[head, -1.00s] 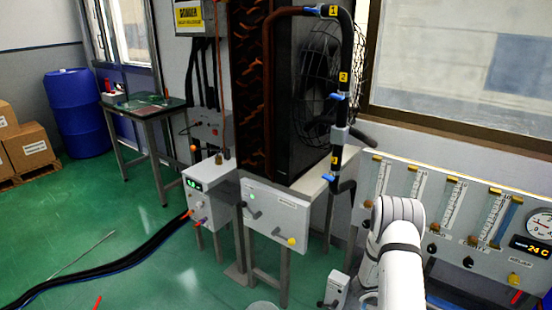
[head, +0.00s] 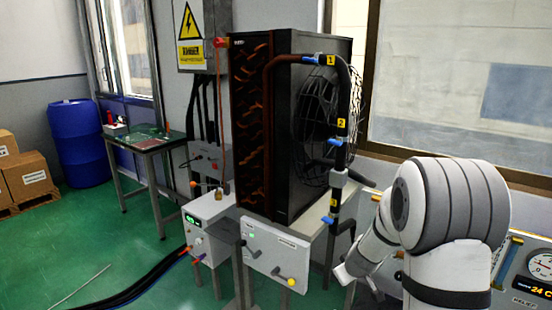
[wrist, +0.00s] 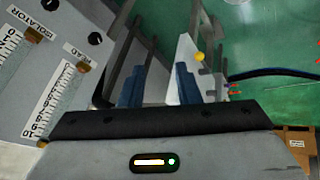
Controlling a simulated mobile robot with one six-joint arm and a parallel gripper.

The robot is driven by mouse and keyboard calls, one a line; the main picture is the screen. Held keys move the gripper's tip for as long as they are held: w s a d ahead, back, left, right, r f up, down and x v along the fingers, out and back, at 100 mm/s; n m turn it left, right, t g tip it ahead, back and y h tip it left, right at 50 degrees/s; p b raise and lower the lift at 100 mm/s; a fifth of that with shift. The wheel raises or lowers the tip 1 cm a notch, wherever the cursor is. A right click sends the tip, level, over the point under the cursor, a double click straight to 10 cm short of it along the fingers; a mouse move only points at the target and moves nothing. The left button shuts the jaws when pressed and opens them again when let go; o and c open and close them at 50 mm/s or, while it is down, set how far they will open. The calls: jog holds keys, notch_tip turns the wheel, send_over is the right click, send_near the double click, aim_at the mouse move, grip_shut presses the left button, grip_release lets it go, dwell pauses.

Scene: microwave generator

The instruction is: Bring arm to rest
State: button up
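My gripper (wrist: 160,82) shows in the wrist view with its two blue fingers apart. Nothing is held between them. The edge of a white box with a yellow knob (wrist: 199,57) shows beyond the fingers, apart from them. In the head view my white arm (head: 450,205) is bent at the right, in front of the gauge panel. Its lower part reaches left, beside the metal stand. The fingertips cannot be made out in the head view.
A black finned unit with a caged fan (head: 318,125) stands in the centre, with valved pipes (head: 340,135) on its right. A white control box (head: 275,258) sits below it. The gauge panel (head: 530,262) is close to my arm. Green floor (head: 150,245) is open at left, with black hoses (head: 140,290).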

jog(key=s+a+r+y, duration=0.1)
jog(key=s+a+r, duration=0.35)
jog(key=r, duration=0.25)
jog(key=s+r+m+g+p, duration=0.1)
jog(key=s+r, duration=0.3)
jog(key=s, duration=0.4)
jog(key=s+r+m+g+p, duration=0.1)
jog(key=s+r+m, duration=0.1)
jog(key=s, duration=0.7)
jog(key=s+a+r+m+g+p, duration=0.1)
jog(key=s+r+m+p, duration=0.1)
jog(key=s+r, duration=0.3)
jog(key=s, duration=0.3)
jog(key=shift+s+r+m+g+h, duration=0.15)
jog(key=shift+r+m+g+h, duration=0.15)
jog(key=shift+r+g+h, duration=0.1)
jog(key=shift+a, duration=0.1)
